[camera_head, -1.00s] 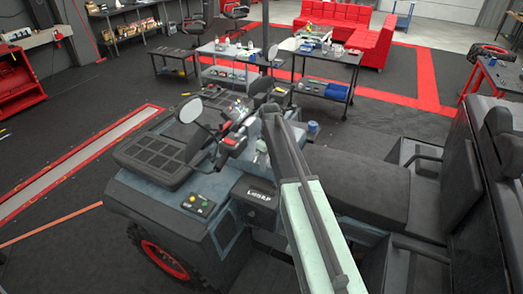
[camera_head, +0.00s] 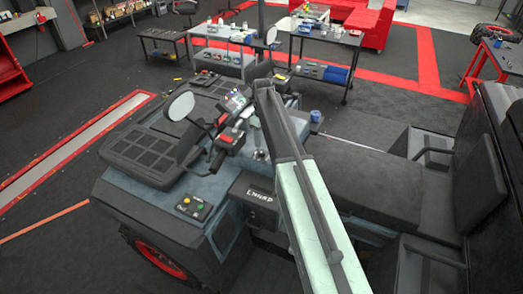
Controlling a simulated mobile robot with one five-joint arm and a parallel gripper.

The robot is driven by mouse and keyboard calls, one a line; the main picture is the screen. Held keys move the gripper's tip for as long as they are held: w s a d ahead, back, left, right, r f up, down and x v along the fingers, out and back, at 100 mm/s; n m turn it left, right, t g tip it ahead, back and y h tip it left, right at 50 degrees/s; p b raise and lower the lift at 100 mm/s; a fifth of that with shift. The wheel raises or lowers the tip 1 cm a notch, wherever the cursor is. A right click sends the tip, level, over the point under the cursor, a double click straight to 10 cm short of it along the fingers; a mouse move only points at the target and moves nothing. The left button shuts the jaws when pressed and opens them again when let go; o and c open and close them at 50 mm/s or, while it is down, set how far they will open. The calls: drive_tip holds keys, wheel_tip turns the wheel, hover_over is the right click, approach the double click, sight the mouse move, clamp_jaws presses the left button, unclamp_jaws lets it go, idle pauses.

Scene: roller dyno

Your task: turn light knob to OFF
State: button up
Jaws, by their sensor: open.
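A small dark control panel (camera_head: 194,207) with a yellow and a green control sits on the front left corner of a grey, buggy-like vehicle (camera_head: 160,195). I cannot tell which control is the light knob; no label or knob setting is readable. My arm rises from the lower right of the view and ends in a dark section over the vehicle's handlebar area. My gripper cannot be made out; it is hidden or out of sight past that dark section. The arm is right of the panel and apart from it in the picture.
A handlebar with red parts (camera_head: 230,140) and a round mirror (camera_head: 181,106) stand near the arm. A black seat (camera_head: 370,185) lies to the right. Work tables (camera_head: 325,58) and a red sofa (camera_head: 370,25) are behind. Floor at left is mostly clear.

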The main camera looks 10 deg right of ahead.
sight(262, 151)
wheel_tip(262, 151, down, 6)
drive_tip(key=b, duration=0.4)
drive_tip(key=shift+r+b, duration=0.1)
drive_tip(key=shift+b, duration=0.25)
drive_tip(key=shift+s+r, duration=0.1)
drive_tip(key=shift+r, duration=0.05)
clamp_jaws()
